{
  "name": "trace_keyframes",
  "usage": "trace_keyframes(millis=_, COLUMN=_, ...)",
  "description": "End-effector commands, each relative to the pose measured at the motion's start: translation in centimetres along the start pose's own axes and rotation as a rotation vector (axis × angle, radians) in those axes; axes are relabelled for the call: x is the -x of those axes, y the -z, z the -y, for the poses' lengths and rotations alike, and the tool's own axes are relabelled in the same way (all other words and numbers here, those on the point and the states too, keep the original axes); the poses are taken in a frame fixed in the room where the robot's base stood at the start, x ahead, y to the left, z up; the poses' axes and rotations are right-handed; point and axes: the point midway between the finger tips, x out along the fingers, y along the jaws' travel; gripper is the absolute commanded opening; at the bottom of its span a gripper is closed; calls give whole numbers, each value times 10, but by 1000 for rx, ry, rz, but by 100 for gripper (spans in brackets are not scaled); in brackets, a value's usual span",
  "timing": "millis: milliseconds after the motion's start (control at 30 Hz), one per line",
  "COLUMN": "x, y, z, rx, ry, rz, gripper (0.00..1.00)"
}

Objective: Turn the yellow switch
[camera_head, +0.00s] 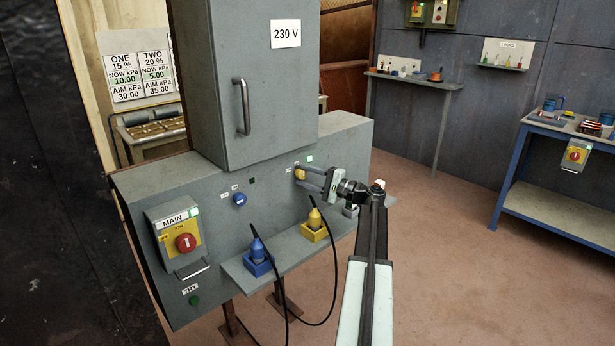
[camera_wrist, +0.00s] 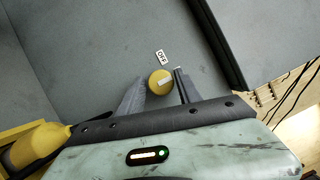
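The yellow switch (camera_head: 300,173) is a small round knob on the sloped grey front of the cabinet, right of the blue knob (camera_head: 239,199). In the wrist view the yellow switch (camera_wrist: 155,87) has a pale bar across its face, tilted up to the right. My gripper (camera_head: 303,177) reaches it from the right, its fingertips at the knob. In the wrist view my gripper (camera_wrist: 161,80) has one finger on each side of the knob, with what looks like a narrow gap; firm contact cannot be told.
A shelf below holds a blue plug (camera_head: 258,257) and a yellow plug (camera_head: 315,224) with hanging black cables. The main switch box (camera_head: 177,238) is at the cabinet's left. The tall 230 V box (camera_head: 262,100) rises behind. Open floor (camera_head: 440,250) lies right.

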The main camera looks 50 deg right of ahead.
Motion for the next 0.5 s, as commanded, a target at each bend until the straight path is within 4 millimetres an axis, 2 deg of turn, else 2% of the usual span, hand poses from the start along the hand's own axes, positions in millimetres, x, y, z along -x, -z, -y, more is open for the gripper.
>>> trace_keyframes(millis=333, x=1, y=1, z=1, rx=0, ry=3, rz=-2, gripper=55)
trace_keyframes(millis=500, x=24, y=1, z=0, rx=1, ry=4, rz=-4, gripper=55)
